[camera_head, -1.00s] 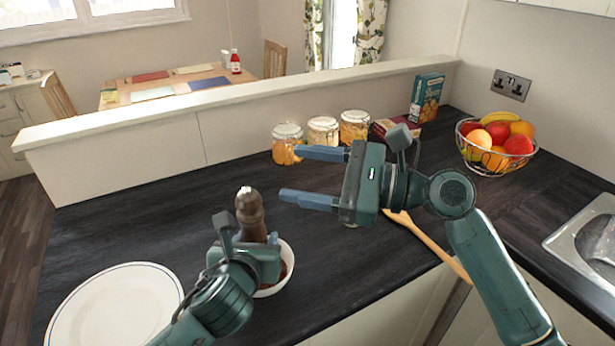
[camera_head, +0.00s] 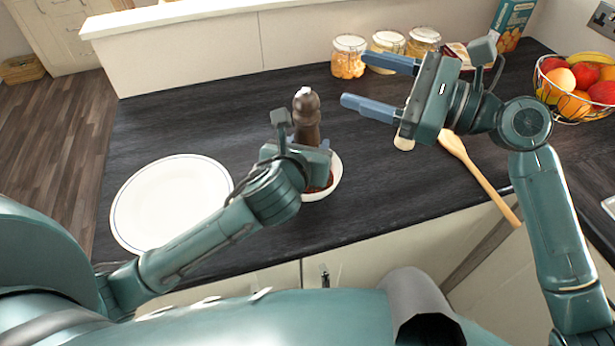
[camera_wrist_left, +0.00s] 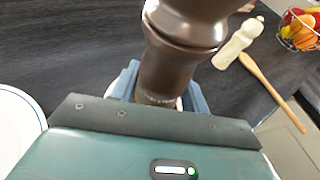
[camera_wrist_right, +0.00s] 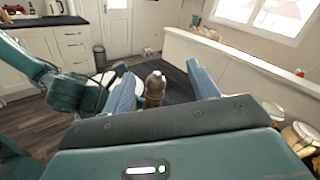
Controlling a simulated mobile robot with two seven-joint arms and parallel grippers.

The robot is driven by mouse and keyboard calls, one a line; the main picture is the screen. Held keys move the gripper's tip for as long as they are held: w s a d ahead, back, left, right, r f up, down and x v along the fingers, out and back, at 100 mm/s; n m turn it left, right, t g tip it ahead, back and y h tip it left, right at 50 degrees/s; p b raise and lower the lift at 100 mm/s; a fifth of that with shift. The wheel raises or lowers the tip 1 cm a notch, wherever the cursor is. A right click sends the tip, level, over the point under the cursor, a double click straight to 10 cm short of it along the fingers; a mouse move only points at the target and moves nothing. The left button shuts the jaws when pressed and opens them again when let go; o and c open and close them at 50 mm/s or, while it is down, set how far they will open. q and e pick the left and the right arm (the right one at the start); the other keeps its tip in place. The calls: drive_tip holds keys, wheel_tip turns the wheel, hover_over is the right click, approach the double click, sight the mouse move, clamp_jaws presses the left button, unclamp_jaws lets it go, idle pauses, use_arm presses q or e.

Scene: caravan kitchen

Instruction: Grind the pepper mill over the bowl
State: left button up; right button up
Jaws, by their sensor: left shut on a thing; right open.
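The dark brown pepper mill (camera_head: 307,112) stands upright in my left gripper (camera_head: 310,145), whose fingers are shut around its lower part. It also shows in the left wrist view (camera_wrist_left: 180,50) and, from its side, in the right wrist view (camera_wrist_right: 155,88). The white bowl (camera_head: 335,182), with something red-brown inside, is just below the mill and left gripper, which partly hide it. My right gripper (camera_head: 355,78) is open and empty, up and right of the mill, with its fingers pointing left; the mill shows between and beyond them in the right wrist view.
A white plate (camera_head: 170,200) lies left of the bowl. A wooden spoon (camera_head: 480,180) and a pale bottle-shaped item (camera_wrist_left: 238,42) lie to the right. Several glass jars (camera_head: 348,58) stand by the back ledge (camera_head: 230,25); a fruit basket (camera_head: 575,95) is at right. Dark counter is clear behind the plate.

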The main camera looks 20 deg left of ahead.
sight(302, 133)
use_arm(q)
drive_tip(key=shift+r, duration=2.4)
